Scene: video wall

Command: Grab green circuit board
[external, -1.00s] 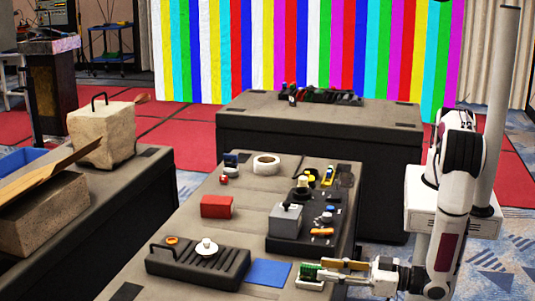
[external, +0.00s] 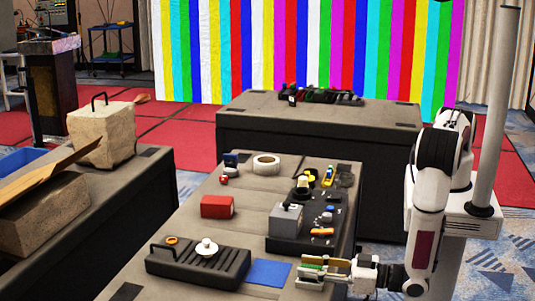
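The green circuit board (external: 313,259) is a small green piece at the front right end of the near table, just right of the blue flat sheet. My gripper (external: 315,268) reaches in from the right, low over the table. Its tan fingers are at the board and overlap it in the picture, hiding part of it. I cannot tell whether they are closed on the board or only around it.
A blue sheet (external: 270,272) lies just left of the gripper. A black ribbed block (external: 180,265) stands further left. A grey box (external: 286,220) and small parts sit on a dark base (external: 300,246) behind the gripper. A red box (external: 217,206) stands behind.

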